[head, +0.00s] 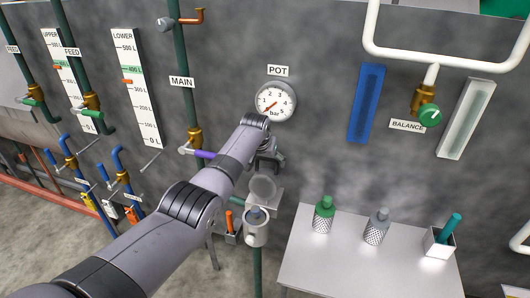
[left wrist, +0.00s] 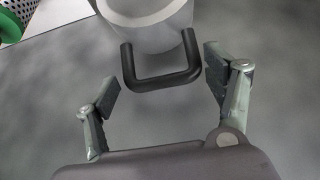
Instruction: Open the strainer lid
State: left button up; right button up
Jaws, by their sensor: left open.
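The strainer (head: 257,229) is a light grey pot in the middle of the head view. Its round grey lid (head: 263,188) stands tilted up behind the pot's mouth. My left gripper (head: 270,160) is just above the lid, partly hidden by my own arm. In the left wrist view, a grey round body (left wrist: 150,22) with a black U-shaped handle (left wrist: 160,82) is at the top, apparently the lid. The open fingers (left wrist: 162,80) are on either side of the handle, with gaps, and nothing is gripped. My right gripper is not in view.
A pale table (head: 370,260) on the right holds a green-capped mesh basket (head: 323,214), a grey-capped one (head: 377,226) and a white box (head: 438,243) with a teal handle. A purple-handled valve (head: 204,154) and POT gauge (head: 275,102) are close to my arm.

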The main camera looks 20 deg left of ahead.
pick_arm(q)
jog(key=v, duration=1.1)
jog(key=shift+r, duration=0.4)
jog(key=shift+s, duration=0.1)
